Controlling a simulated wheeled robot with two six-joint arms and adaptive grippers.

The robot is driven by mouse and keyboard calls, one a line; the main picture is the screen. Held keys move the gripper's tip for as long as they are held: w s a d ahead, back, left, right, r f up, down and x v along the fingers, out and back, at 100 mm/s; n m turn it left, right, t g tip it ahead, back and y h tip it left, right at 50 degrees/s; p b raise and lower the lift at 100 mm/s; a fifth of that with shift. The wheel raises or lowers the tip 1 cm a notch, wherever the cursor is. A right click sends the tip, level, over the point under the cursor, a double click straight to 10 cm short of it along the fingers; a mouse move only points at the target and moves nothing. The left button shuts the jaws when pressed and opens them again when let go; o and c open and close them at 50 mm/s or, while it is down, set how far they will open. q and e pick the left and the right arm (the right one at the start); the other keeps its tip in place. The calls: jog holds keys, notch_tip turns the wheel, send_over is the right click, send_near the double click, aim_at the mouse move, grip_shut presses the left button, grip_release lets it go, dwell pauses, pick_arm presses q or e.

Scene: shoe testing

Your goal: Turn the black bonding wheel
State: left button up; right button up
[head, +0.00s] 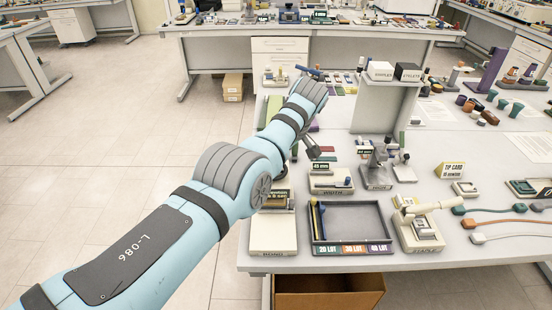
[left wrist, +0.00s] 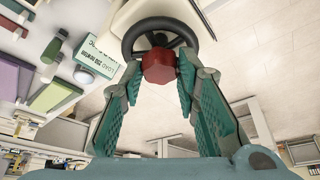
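The black bonding wheel (left wrist: 158,36) shows at the top of the left wrist view, as a dark ring with spokes on a pale machine body. A red faceted knob (left wrist: 158,66) sits in front of its lower part. My left gripper (left wrist: 159,78) has its green-padded fingers on either side of the red knob, with the tips close to its sides. I cannot tell whether the pads press on it. In the head view my left arm reaches to the far left part of the bench, and the wheel and fingers are not clearly visible there. My right gripper is not in view.
In the head view, a dark tray (head: 348,222), a white stapler-like device (head: 420,222) and several small fixtures fill the bench.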

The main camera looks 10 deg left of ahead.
aim_at(284, 174)
pick_arm(q)
jog(key=o, duration=0.4)
jog(key=shift+w, duration=0.1)
jog(key=v, duration=0.7)
jog(key=shift+r, duration=0.25)
